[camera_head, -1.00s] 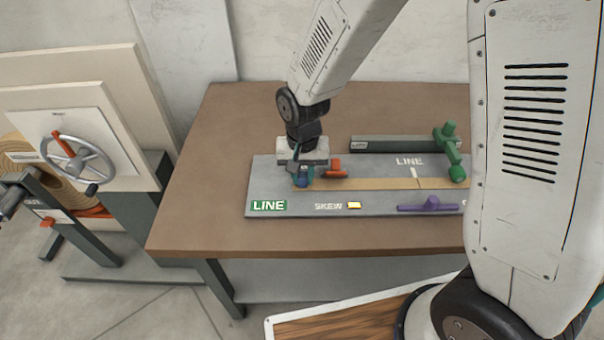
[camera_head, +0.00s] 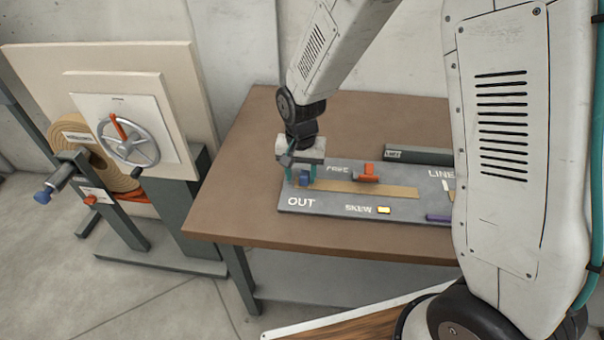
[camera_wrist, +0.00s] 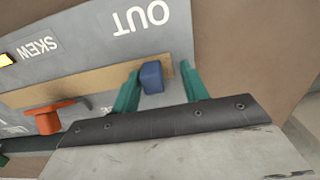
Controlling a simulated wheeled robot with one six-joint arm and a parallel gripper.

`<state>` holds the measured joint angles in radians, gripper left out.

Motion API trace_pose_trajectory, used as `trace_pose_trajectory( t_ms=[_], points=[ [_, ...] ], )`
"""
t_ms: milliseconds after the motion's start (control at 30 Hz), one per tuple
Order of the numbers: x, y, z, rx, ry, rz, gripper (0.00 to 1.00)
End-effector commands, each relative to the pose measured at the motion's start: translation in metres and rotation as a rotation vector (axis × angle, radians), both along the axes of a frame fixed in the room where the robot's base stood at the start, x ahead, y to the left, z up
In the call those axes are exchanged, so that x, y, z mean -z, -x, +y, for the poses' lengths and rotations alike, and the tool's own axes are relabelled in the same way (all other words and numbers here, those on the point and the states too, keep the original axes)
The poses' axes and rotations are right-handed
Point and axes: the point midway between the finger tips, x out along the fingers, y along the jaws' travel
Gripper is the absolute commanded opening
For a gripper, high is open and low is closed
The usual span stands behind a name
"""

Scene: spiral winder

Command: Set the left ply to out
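The left ply shows as a tan strip (camera_head: 385,189) on a grey panel (camera_head: 330,208), with a blue block (camera_head: 305,179) at its left end. The label OUT (camera_head: 301,201) stands in plain white in front of the block. My gripper (camera_head: 303,172) is down at the block. In the wrist view, my teal fingers (camera_wrist: 158,72) stand on either side of the blue block (camera_wrist: 151,77), with a gap on its right; contact on the left is unclear. A red handle (camera_head: 368,173) sits behind the strip beside the word FREE; it also shows in the wrist view (camera_wrist: 48,118).
The SKEW lamp (camera_head: 384,210) is yellow. A dark bar (camera_head: 415,155) lies behind the panel. A purple handle (camera_head: 438,218) is partly hidden by my arm. A handwheel (camera_head: 128,140) and tan roll stand left of the brown table (camera_head: 225,215).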

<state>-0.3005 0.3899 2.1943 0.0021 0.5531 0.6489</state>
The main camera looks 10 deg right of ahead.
Motion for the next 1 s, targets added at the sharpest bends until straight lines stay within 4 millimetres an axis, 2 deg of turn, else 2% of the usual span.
trace_pose_trajectory(
  t_ms=[300, 367, 700, 833, 1000],
  points=[
    [-0.003, 0.000, -0.004, 0.005, 0.002, 0.002, 0.44],
    [-0.009, 0.000, -0.004, 0.004, 0.001, 0.000, 0.44],
    [-0.064, 0.000, -0.002, 0.002, 0.000, -0.001, 0.44],
    [-0.075, 0.000, -0.002, 0.002, 0.001, 0.001, 0.44],
    [-0.078, 0.001, -0.002, 0.001, 0.001, 0.003, 0.44]
  ],
)
